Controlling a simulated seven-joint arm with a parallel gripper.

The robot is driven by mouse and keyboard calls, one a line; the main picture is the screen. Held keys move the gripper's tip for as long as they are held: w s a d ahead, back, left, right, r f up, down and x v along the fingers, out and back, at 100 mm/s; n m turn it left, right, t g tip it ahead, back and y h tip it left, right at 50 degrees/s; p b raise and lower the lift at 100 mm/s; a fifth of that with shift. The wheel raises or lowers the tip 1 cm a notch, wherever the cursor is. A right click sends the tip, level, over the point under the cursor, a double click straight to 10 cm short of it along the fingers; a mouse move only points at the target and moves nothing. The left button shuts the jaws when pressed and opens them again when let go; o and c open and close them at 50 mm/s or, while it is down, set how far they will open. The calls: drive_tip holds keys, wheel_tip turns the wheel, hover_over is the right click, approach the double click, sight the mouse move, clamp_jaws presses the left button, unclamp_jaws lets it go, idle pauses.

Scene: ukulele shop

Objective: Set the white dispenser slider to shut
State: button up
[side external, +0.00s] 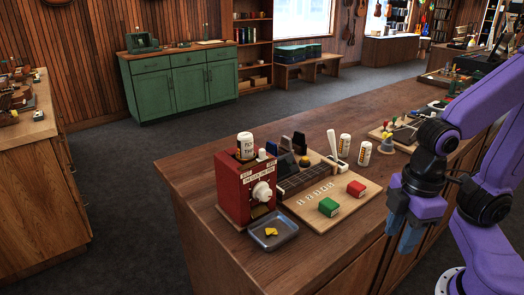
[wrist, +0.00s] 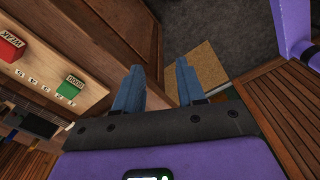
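A red dispenser box (side external: 232,196) stands at the left end of the wooden counter, with white lettering too small to read surely. A round white knob (side external: 262,191) sticks out of its front. A small white tab (side external: 262,154) shows at its top; I cannot tell which white part is the slider, or its setting. A grey tray (side external: 285,239) with yellow pieces lies below the knob. My gripper (side external: 403,233) is well to the right of the dispenser, pointing down near the counter's front edge. In the wrist view its blue fingers (wrist: 158,85) are apart with nothing between them.
A white jar (side external: 245,146) tops the dispenser. Two white canisters (side external: 345,147) stand behind. The counter's front strip is clear.

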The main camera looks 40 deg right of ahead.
drive_tip(key=w+a+r+m+t, duration=0.2)
drive_tip(key=w+a+r+m, duration=0.5)
drive_tip(key=w+r, duration=0.6)
drive_tip(key=m+t, duration=0.2)
drive_tip(key=m, duration=0.3)
approach(262, 149)
drive_tip(key=x, duration=0.8)
drive_tip(key=shift+f, duration=0.35)
clamp_jaws()
drive_tip(key=shift+a, duration=0.15)
